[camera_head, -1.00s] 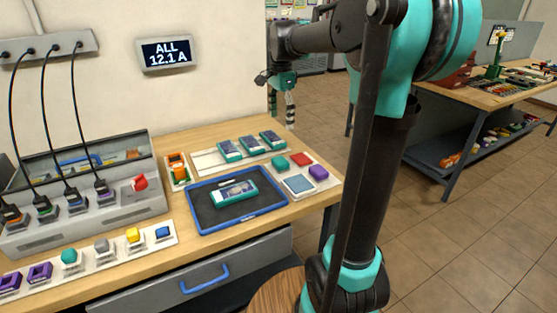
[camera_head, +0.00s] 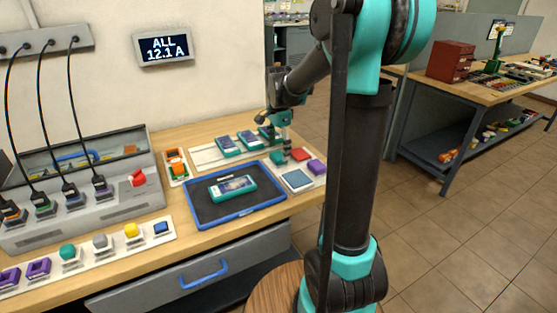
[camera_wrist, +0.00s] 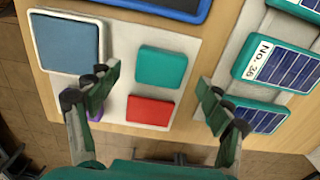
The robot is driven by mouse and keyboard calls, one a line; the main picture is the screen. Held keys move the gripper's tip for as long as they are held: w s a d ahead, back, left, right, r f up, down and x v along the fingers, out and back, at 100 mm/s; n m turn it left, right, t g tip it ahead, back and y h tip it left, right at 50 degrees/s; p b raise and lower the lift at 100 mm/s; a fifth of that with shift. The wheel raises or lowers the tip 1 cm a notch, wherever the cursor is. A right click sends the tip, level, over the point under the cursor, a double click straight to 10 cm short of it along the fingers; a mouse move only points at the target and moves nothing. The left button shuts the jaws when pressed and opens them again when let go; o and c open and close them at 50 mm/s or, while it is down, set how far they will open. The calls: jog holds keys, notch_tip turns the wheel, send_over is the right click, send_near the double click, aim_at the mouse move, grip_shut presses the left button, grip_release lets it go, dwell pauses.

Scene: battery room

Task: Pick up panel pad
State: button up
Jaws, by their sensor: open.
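A white board at the back right of the bench carries a teal pad (camera_head: 277,158), a red pad (camera_head: 299,154), a purple pad (camera_head: 317,167) and a blue-grey square in a pale frame (camera_head: 297,180). I cannot tell by sight which one is the panel pad. My gripper (camera_head: 283,147) is open and empty above this board. In the wrist view, the teal pad (camera_wrist: 162,67) and red pad (camera_wrist: 150,111) show between my gripper's spread fingers (camera_wrist: 158,86). The square (camera_wrist: 66,42) lies to the left, and the left finger partly hides the purple pad (camera_wrist: 96,112).
A blue-rimmed tray (camera_head: 270,205) holding a teal device (camera_head: 232,187) lies in front. A grey charger (camera_head: 105,205) with cables is at left. The bench's right edge is near.

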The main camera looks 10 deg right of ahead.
aim_at(279, 155)
notch_tip(279, 155, down, 3)
jog(key=shift+f, duration=0.15)
jog(key=c, duration=1.3)
jog(key=shift+o, duration=0.2)
notch_tip(279, 155, up, 20)
